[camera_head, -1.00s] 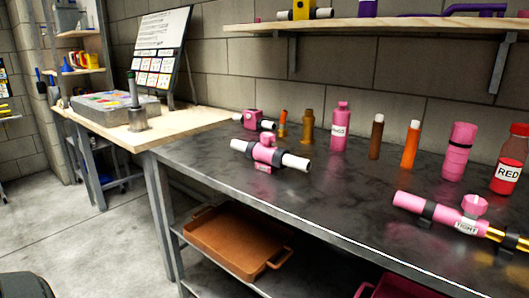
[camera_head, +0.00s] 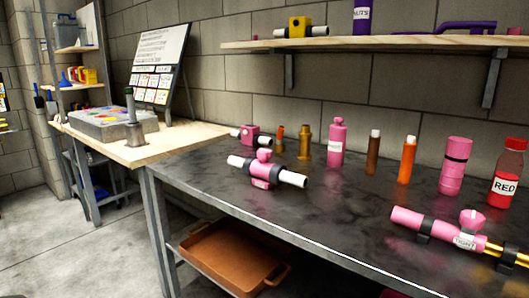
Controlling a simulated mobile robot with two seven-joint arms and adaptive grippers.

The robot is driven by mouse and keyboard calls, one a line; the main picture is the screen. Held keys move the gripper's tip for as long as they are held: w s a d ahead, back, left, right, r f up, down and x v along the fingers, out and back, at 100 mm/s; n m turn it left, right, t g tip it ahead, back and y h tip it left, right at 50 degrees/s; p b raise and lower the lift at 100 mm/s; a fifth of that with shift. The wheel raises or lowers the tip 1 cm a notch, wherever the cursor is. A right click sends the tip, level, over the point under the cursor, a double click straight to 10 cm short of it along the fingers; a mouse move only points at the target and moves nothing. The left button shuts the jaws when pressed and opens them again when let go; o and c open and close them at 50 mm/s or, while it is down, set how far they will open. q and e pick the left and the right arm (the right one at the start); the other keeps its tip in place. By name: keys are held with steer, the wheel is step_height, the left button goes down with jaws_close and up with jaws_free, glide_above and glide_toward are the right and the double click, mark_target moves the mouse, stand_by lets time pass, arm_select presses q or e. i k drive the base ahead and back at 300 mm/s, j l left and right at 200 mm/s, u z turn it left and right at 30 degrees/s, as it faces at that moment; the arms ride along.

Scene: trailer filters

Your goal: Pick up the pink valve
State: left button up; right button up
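A pink valve (camera_head: 264,173) with a round knob on top and white pipe ends lies on the dark workbench (camera_head: 330,210), left of the middle of the head view. A second pink fitting (camera_head: 249,135), block-shaped with white ends, sits behind it near the wall. A third pink piece, a tube with a knob and a label that seems to read TIGHT (camera_head: 468,230), lies at the bench's right, with brass-coloured rods on its right end. I cannot tell from the picture which one the task means. Neither of my grippers is in view.
Along the back of the bench stand a pink bottle (camera_head: 336,142), brown (camera_head: 373,155) and orange (camera_head: 407,162) tubes, a pink canister (camera_head: 454,168) and a red bottle (camera_head: 507,175). A wall shelf (camera_head: 390,41) overhangs. An orange tray (camera_head: 230,258) sits below. Floor at left is clear.

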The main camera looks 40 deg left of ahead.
mark_target(267, 174)
steer(key=k+j, duration=0.15)
steer(key=j, duration=0.2)
steer(key=k+j, duration=0.15)
steer(key=j, duration=0.2)
steer(key=k+j, duration=0.15)
steer(key=j, duration=0.2)
steer(key=k+j, duration=0.1)
steer(key=j, duration=0.25)
